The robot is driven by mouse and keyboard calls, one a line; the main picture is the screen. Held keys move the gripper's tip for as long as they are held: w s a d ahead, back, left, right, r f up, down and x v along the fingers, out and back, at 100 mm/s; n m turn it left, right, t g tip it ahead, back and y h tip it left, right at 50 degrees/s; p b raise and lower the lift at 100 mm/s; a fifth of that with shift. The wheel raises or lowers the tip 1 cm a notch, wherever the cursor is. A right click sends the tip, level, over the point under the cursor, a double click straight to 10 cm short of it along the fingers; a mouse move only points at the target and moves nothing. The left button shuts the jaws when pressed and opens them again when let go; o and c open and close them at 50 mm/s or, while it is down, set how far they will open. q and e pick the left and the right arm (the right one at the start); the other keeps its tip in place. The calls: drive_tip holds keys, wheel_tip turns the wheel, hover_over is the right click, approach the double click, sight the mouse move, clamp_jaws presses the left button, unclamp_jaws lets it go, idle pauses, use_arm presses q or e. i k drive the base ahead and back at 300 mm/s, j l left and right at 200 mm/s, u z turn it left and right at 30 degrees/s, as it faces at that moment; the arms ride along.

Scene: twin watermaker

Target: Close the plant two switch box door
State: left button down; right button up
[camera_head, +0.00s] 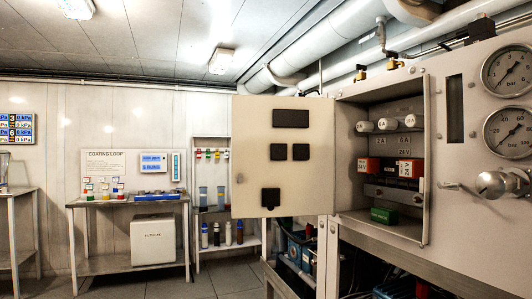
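A switch box (378,90) stands open at the right of the head view, on a grey panel. Its pale door (310,185) is swung out to the left, with its broad face towards me. The door bears black rectangular patches and a dark latch-like piece (270,198) near its lower edge. Inside the box are white cylindrical fuses (388,124), orange-and-white blocks (410,168) and a green block (383,215). I cannot read a plant number on the box. Neither of my grippers is in view.
Two pressure gauges (508,72) and a silver valve (492,185) sit on the panel right of the box. Blue-and-black equipment (302,250) stands below. A bench (128,200) and shelf (213,240) are behind at the left. Floor (215,282) shows clear before them.

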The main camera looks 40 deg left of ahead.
sight(283, 147)
drive_tip(key=k+z, duration=0.1)
drive_tip(key=z, duration=1.6)
drive_tip(key=k+j, duration=0.1)
drive_tip(key=j, duration=0.3)
drive_tip(key=j+z, duration=0.1)
drive_tip(key=j, duration=0.3)
drive_tip(key=k+j+z, duration=0.1)
drive_tip(key=j, duration=0.25)
drive_tip(key=k+j, duration=0.15)
drive_tip(key=j, duration=0.25)
drive_tip(key=k+j+z, duration=0.1)
drive_tip(key=j, duration=0.25)
drive_tip(key=k+j, duration=0.1)
drive_tip(key=j, duration=0.3)
drive_tip(key=k+j+z, duration=0.1)
drive_tip(key=j, duration=0.25)
drive_tip(key=k+j, duration=0.15)
drive_tip(key=j, duration=0.25)
drive_tip(key=k+j, duration=0.1)
drive_tip(key=j, duration=0.3)
drive_tip(key=k+j, duration=0.15)
drive_tip(key=j, duration=0.2)
drive_tip(key=k+j, duration=0.15)
drive_tip(key=j, duration=0.25)
drive_tip(key=k+j+z, duration=0.1)
drive_tip(key=k+j, duration=0.2)
